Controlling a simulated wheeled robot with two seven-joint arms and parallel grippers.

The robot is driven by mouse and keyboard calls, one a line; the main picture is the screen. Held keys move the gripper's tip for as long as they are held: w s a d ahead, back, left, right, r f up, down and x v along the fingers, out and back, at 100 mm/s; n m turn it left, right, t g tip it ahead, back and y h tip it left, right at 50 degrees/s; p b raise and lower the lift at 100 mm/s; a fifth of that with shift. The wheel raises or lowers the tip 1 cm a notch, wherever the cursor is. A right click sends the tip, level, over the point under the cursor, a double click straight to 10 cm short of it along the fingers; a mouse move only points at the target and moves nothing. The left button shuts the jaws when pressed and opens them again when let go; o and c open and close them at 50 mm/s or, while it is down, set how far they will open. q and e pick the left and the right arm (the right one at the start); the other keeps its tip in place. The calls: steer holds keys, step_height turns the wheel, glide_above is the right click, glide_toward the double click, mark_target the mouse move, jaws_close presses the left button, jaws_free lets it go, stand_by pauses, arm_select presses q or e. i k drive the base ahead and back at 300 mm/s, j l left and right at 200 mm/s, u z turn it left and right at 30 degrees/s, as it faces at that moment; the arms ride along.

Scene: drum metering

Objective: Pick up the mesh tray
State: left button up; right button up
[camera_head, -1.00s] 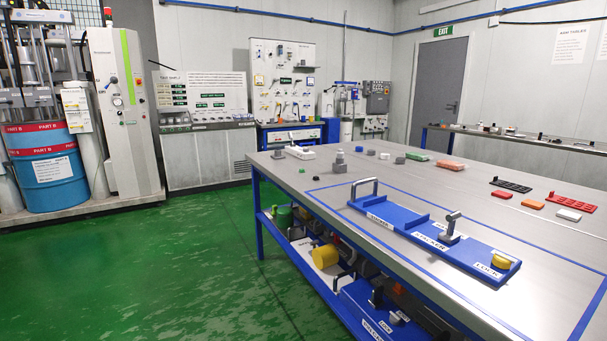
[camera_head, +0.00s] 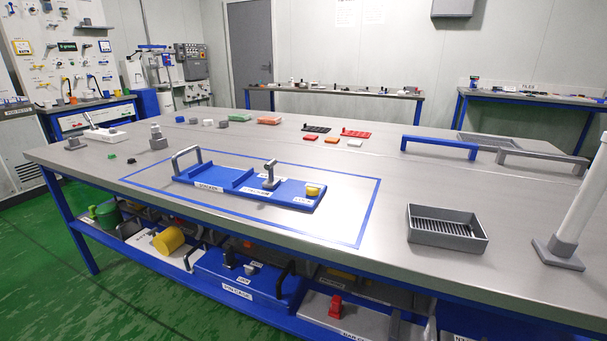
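A grey rectangular tray (camera_head: 447,240) with low walls and a slotted, grate-like floor sits on the front right part of the steel-topped table (camera_head: 395,200). It looks empty. A second flat grey tray or frame (camera_head: 487,139) lies at the back right of the table, partly hidden behind a grey bar-shaped handle (camera_head: 545,156); I cannot tell whether its floor is mesh. Neither of my grippers shows in the head view.
A blue fixture board (camera_head: 235,179) with a handle and yellow knob lies inside a blue tape outline. A white post (camera_head: 583,195) on a grey base stands right of the slotted tray. A blue handle bar (camera_head: 440,147) stands behind. The tabletop around the slotted tray is clear.

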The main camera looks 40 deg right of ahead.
mark_target(458, 230)
steer(key=z, duration=0.5)
steer(key=l+z, duration=0.1)
steer(key=z, duration=0.9)
steer(key=l+z, duration=0.1)
steer(key=z, duration=0.4)
steer(key=i, duration=0.05)
